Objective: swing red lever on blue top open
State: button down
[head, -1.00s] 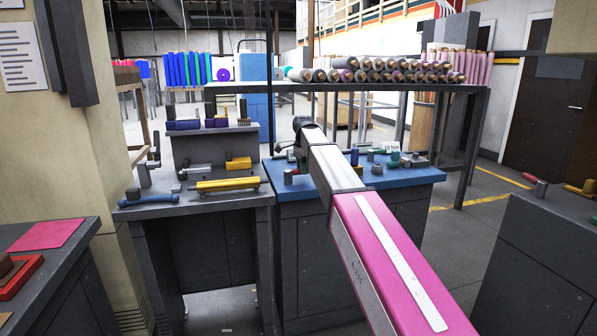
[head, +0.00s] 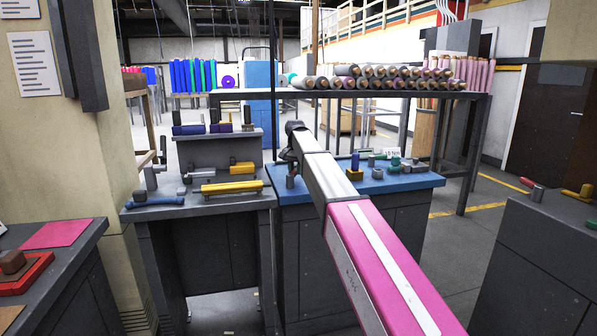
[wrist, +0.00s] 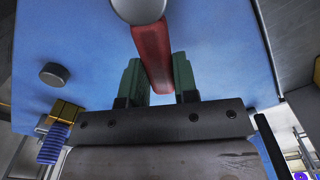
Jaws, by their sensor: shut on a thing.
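The blue top (head: 405,182) is the bench top at centre right in the head view; it also fills much of the wrist view (wrist: 225,50). The red lever (wrist: 152,55) runs from a round grey post top (wrist: 138,8) down between my green fingers in the wrist view. My gripper (wrist: 158,75) is shut on the lever, with a finger on each side. In the head view my gripper (head: 287,156) is small and dark at the left end of the blue top, beside a short grey post (head: 291,181). The lever is mostly hidden there.
A grey bench (head: 225,203) with a yellow roller adjoins on the left. Another red lever (head: 527,183) is on the right bench.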

jog(key=shift+w+a+n, duration=0.2)
jog(key=shift+a+n, duration=0.55)
jog(key=shift+n, duration=0.55)
jog(key=c, duration=0.9)
grip_release()
jog(key=shift+r, duration=0.1)
notch_tip(320, 180, up, 11)
jog(key=shift+f, duration=0.2)
